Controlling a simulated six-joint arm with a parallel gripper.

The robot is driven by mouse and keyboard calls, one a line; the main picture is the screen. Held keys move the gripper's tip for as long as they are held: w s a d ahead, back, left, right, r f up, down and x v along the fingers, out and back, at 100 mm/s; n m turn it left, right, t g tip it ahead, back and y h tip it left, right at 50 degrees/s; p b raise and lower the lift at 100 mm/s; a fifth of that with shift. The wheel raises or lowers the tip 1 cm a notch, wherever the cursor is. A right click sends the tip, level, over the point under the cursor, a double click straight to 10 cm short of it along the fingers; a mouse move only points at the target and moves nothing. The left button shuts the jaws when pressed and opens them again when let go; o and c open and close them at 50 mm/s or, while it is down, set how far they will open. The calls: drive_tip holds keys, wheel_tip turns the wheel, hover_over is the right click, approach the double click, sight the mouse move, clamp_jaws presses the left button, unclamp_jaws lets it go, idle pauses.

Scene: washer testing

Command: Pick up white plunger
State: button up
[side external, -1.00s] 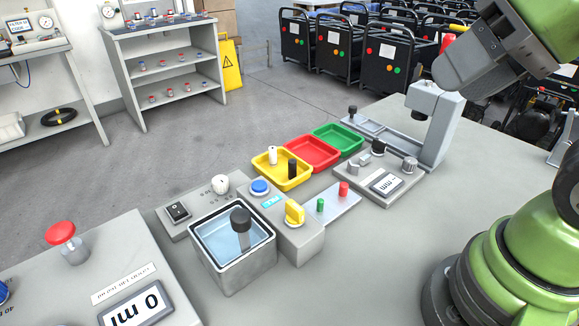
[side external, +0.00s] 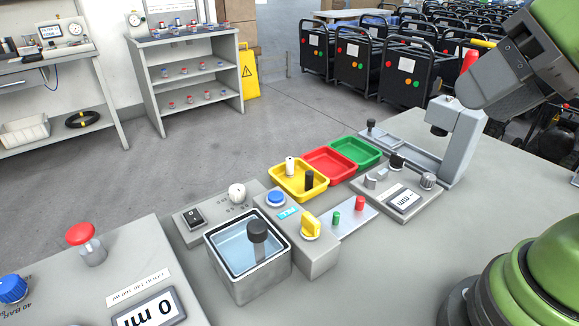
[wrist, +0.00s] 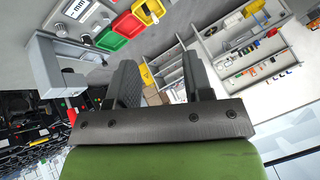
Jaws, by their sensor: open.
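The white plunger (side external: 290,165) is a small white cylinder standing upright in the yellow tray (side external: 283,188). A black cylinder (side external: 309,181) stands beside it in the same tray. My gripper shows in the wrist view (wrist: 160,62) as two dark fingers spread apart with nothing between them. It is well away from the tray, which shows at the top of the wrist view (wrist: 138,9). In the side external view my arm is at the upper right, and the fingertips cannot be made out there.
A red tray (side external: 328,179) and a green tray (side external: 375,162) adjoin the yellow one. A grey gauge stand (side external: 458,150) rises to their right. A water tank (side external: 240,285) with a dark-capped plunger (side external: 257,232) and a switch box with a yellow knob (side external: 311,226) sit in front.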

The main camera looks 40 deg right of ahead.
drive_tip(key=n+g+h, duration=0.1)
drive_tip(key=g+h, duration=0.2)
hover_over(290, 159)
drive_tip(key=s, duration=0.2)
drive_tip(key=f, duration=2.3)
drive_tip(key=shift+a+f, duration=0.15)
drive_tip(key=shift+a, duration=0.25)
drive_tip(key=shift+x, duration=2.85)
drive_tip(key=shift+d, duration=0.15)
clamp_jaws()
